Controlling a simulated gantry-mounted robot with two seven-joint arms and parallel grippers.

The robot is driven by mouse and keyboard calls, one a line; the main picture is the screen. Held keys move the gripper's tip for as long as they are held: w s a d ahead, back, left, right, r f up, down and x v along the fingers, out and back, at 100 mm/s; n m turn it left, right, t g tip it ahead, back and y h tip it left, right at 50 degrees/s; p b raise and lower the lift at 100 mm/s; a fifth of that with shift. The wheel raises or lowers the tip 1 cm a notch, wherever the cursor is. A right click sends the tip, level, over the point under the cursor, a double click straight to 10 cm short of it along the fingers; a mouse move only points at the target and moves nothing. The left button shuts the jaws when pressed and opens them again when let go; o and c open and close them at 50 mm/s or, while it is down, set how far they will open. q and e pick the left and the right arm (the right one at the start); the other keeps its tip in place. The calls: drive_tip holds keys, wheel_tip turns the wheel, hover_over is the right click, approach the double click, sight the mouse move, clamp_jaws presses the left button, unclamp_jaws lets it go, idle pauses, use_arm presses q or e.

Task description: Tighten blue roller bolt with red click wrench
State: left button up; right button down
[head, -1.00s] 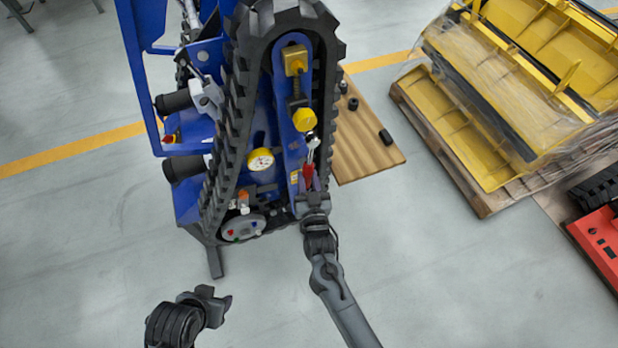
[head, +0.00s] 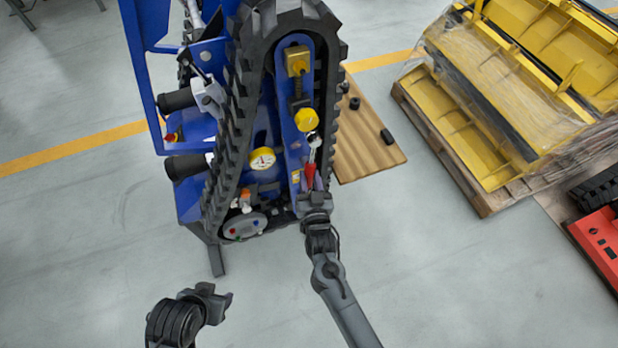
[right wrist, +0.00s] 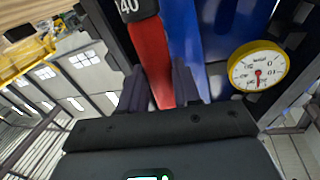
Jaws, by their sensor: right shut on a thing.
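The red click wrench (head: 310,174) stands at the lower right part of the blue carrier, its silver head pointing up, just below a yellow round knob. My right gripper (head: 316,190) is shut on its red handle. In the right wrist view, the red handle (right wrist: 151,62) lies between the fingers (right wrist: 160,88), and its black collar reads 40. A grey roller disc (head: 245,226) with small coloured spots, one of them blue, sits low on the carrier, left of my right gripper. Whether that is the blue roller bolt, I cannot tell. My left gripper (head: 217,302) is low, away from the carrier.
The black track (head: 229,130) runs around the blue carrier frame (head: 146,60). A yellow-rimmed gauge (head: 262,158) sits left of the wrench and shows large in the wrist view (right wrist: 258,70). A wooden board (head: 365,150) and a pallet of yellow parts (head: 460,130) lie right.

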drive_tip(key=shift+s+a+m, duration=0.15)
drive_tip(key=shift+s+a, duration=0.05)
drive_tip(key=shift+a, duration=0.4)
drive_tip(key=shift+s+a+m, duration=0.15)
drive_tip(key=shift+a, duration=0.45)
drive_tip(key=shift+w+d+n, duration=0.4)
drive_tip(key=shift+d+n, duration=0.2)
drive_tip(key=shift+d, duration=0.15)
drive_tip(key=shift+w+d, duration=0.1)
drive_tip(key=shift+d, duration=0.15)
drive_tip(key=shift+d+n, duration=0.35)
drive_tip(key=shift+n, duration=0.05)
drive_tip(key=shift+w+d+r+n+t, duration=0.15)
drive_tip(key=shift+w+d+n+t, duration=0.15)
drive_tip(key=shift+d+n, duration=0.5)
drive_tip(key=shift+w+d+r+n+t, duration=0.2)
drive_tip(key=shift+w+d+n, duration=0.3)
drive_tip(key=shift+d, duration=0.45)
drive_tip(key=shift+w+d+r+n+y+p, duration=0.2)
drive_tip(key=shift+d+n+y+p, duration=0.05)
drive_tip(key=shift+d+n, duration=0.45)
drive_tip(key=shift+w+d+r+n+y+p, duration=0.15)
drive_tip(key=shift+w+d+n+y+p, duration=0.1)
drive_tip(key=shift+d+n, duration=0.4)
